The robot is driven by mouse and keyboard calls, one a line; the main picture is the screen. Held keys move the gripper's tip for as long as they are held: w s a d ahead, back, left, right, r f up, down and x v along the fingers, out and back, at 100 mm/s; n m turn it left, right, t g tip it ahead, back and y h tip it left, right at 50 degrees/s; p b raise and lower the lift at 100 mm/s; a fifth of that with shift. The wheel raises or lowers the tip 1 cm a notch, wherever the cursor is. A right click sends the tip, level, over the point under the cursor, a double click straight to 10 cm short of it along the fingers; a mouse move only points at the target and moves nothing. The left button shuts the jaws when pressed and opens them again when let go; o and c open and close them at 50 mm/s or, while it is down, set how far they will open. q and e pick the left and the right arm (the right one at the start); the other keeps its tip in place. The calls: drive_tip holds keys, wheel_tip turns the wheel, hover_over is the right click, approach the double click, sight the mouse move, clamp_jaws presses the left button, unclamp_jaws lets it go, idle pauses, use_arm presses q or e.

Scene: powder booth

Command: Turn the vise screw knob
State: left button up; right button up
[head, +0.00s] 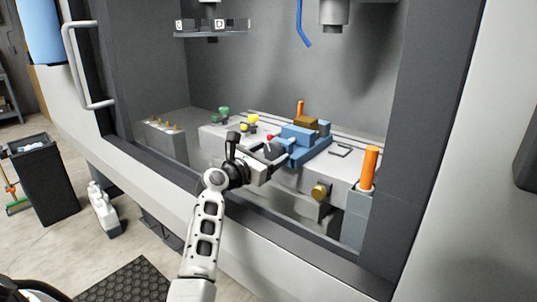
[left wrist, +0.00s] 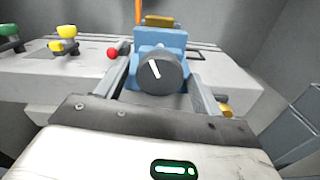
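The blue vise (head: 308,146) stands on the grey bench in the booth. Its round dark grey screw knob (left wrist: 160,71) faces my left wrist camera, with a white mark tilted a little off upright. In the head view the knob is partly hidden by my left gripper (head: 279,152). My left gripper is open, with one finger on each side of the knob in the left wrist view. Gaps show between the knob and both fingers, so it is not gripped. My right gripper is in neither view.
A red ball-topped lever (left wrist: 112,53) is close to the left finger. Yellow (head: 253,119) and green (head: 224,111) knobs stand further left on the bench. An orange cylinder (head: 369,167) and a brass knob (head: 320,191) are on the right. The booth's front sill (head: 290,232) runs below my arm.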

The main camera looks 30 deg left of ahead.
use_arm(q)
drive_tip(key=c, duration=0.7)
drive_tip(key=shift+c, duration=0.2)
